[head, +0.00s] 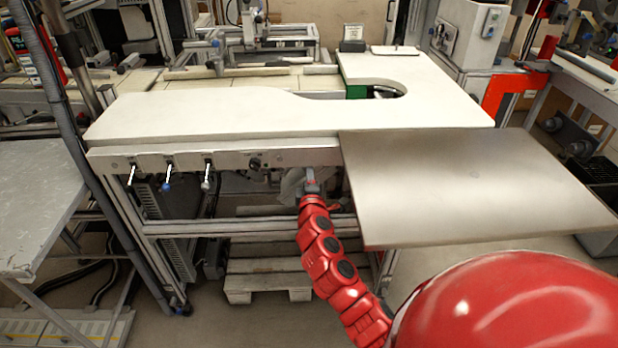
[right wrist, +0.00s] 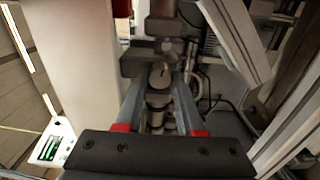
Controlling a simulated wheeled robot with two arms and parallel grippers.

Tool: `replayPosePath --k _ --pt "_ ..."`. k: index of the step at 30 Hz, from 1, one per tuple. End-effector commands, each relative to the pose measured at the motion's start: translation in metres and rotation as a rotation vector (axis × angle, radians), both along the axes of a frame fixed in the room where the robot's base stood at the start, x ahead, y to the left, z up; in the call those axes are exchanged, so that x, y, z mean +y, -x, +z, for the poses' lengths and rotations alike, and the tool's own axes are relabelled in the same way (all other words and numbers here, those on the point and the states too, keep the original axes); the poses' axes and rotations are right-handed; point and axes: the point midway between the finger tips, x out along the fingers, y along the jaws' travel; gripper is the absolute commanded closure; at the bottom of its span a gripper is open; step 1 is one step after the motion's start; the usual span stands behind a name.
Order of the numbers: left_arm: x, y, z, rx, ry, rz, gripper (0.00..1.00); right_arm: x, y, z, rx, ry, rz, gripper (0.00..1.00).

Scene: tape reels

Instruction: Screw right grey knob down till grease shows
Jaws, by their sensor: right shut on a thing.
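My right gripper (head: 312,183) reaches under the front edge of the white table, among machine parts that are hard to make out. In the right wrist view, the two grey fingers of this gripper (right wrist: 161,82) are shut on a round grey knob (right wrist: 160,73) with a dark slot-like line on its face. Stacked grey cylindrical parts (right wrist: 155,103) show between the fingers below the knob. I cannot make out any grease. In the head view the knob cannot be told apart behind the gripper. My left gripper is not in view.
The white tabletop (head: 230,110) and a bare metal plate (head: 470,185) overhang the spot. Small levers (head: 168,186) hang from the front rail to the left. A white panel (right wrist: 75,60) stands close left of the fingers, and a pale frame bar (right wrist: 232,35) is at right.

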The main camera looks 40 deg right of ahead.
Motion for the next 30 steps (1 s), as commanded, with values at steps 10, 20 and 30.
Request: replayPosePath --k 10,20,30 --pt "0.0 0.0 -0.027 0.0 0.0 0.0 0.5 0.0 0.0 -0.004 -0.172 -0.281 -0.001 1.0" --pt "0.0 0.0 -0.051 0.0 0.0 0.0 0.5 -0.001 0.0 -0.005 -0.335 -0.549 -0.003 1.0" --pt "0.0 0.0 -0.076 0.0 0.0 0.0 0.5 0.0 0.0 -0.005 -0.504 -0.824 0.0 1.0"
